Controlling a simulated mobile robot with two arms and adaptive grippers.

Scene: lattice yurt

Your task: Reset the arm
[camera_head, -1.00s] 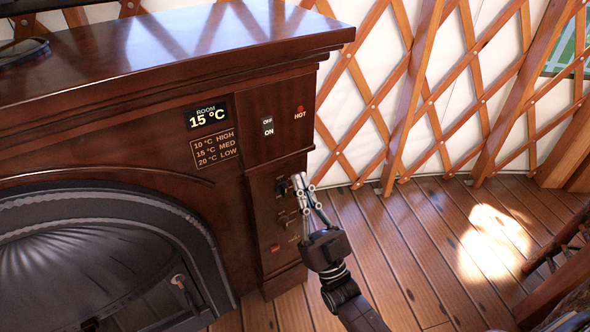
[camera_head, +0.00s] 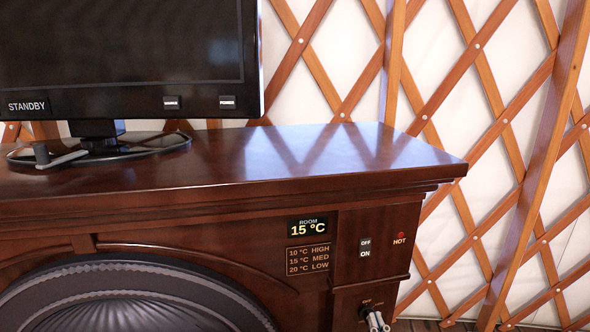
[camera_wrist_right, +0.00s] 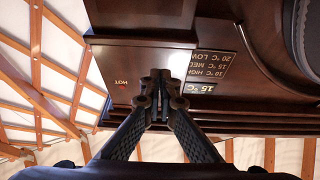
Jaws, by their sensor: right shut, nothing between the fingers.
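My right gripper (camera_head: 376,322) shows only as its fingertips at the bottom edge of the head view, in front of the right side of the dark wooden fireplace (camera_head: 230,200). The rest of my right arm is out of that view. In the right wrist view its fingers (camera_wrist_right: 155,85) are together and empty, with the fireplace front behind them. The fireplace has a room display reading 15 °C (camera_head: 308,229), an OFF/ON switch (camera_head: 365,249) and a red HOT light (camera_head: 401,236). A dark knob by the fingertips is partly hidden; I cannot tell if they touch it. My left gripper is not in view.
A television (camera_head: 130,60) marked STANDBY stands on the mantel, with its base near the left. The mantel's right part (camera_head: 390,150) is clear. A wooden lattice wall (camera_head: 500,150) with white cloth stands behind and to the right.

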